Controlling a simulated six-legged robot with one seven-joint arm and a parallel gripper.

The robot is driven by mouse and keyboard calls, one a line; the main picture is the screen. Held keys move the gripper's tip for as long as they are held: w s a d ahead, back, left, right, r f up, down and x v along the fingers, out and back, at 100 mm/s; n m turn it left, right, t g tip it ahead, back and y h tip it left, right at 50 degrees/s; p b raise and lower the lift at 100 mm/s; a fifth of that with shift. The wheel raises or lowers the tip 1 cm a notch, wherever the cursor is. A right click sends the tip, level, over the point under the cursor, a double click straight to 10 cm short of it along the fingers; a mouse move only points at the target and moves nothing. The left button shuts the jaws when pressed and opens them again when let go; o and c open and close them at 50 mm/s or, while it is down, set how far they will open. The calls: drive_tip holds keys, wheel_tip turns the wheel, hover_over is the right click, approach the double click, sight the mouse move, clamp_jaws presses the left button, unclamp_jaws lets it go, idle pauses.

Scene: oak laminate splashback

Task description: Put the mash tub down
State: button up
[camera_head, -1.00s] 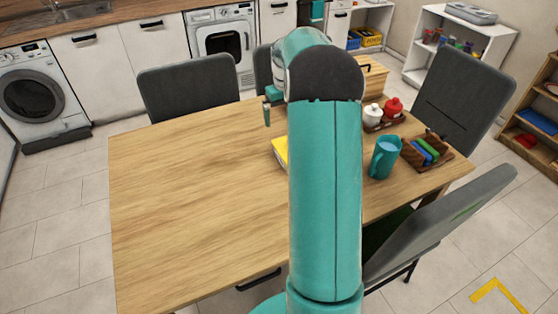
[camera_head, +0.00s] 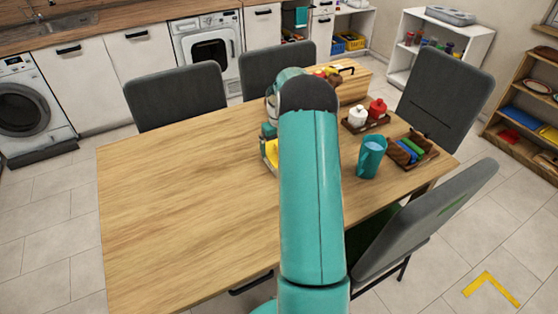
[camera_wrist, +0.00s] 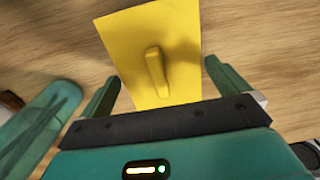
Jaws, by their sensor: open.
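A yellow object, which I take for the mash tub (camera_head: 271,153), is on the wooden table (camera_head: 180,190), mostly hidden behind my arm in the head view. In the wrist view the yellow tub (camera_wrist: 135,48) shows a flat yellow face with a raised bar-like handle in its middle. My gripper (camera_wrist: 162,72) is open, with one finger on each side of the handle and a clear gap to both. In the head view my gripper is largely hidden behind my arm, close by the yellow tub. I cannot tell its exact height above it.
A teal mug (camera_head: 371,157) stands right of my arm, beside a brown caddy (camera_head: 427,162) with blue and green items. White and red pots sit on a small tray (camera_head: 366,126). A wooden box (camera_head: 354,88) is behind. Grey chairs surround the table. Its left half is clear.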

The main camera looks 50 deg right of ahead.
drive_tip(key=f, duration=0.4)
drive_tip(key=shift+s+f, duration=0.2)
drive_tip(key=shift+f, duration=0.05)
drive_tip(key=shift+r, duration=0.1)
drive_tip(key=c, duration=1)
drive_tip(key=shift+c, duration=0.2)
drive_tip(key=shift+r, duration=0.15)
drive_tip(key=shift+w+r, duration=0.1)
drive_tip(key=shift+r, duration=0.15)
wheel_tip(320, 180, up, 2)
drive_tip(key=shift+r, duration=0.1)
drive_tip(key=s+a+r, duration=0.1)
drive_tip(key=r, duration=0.1)
drive_tip(key=s+r, duration=0.2)
drive_tip(key=s+a+r, duration=0.1)
drive_tip(key=r, duration=0.1)
drive_tip(key=shift+s+a+r, duration=0.15)
drive_tip(key=shift+s+a, duration=0.1)
drive_tip(key=shift+a, duration=0.05)
drive_tip(key=s+a+r, duration=0.3)
drive_tip(key=s+a, duration=0.1)
drive_tip(key=s, duration=0.3)
drive_tip(key=shift+s+a+r, duration=0.3)
drive_tip(key=shift+a, duration=0.05)
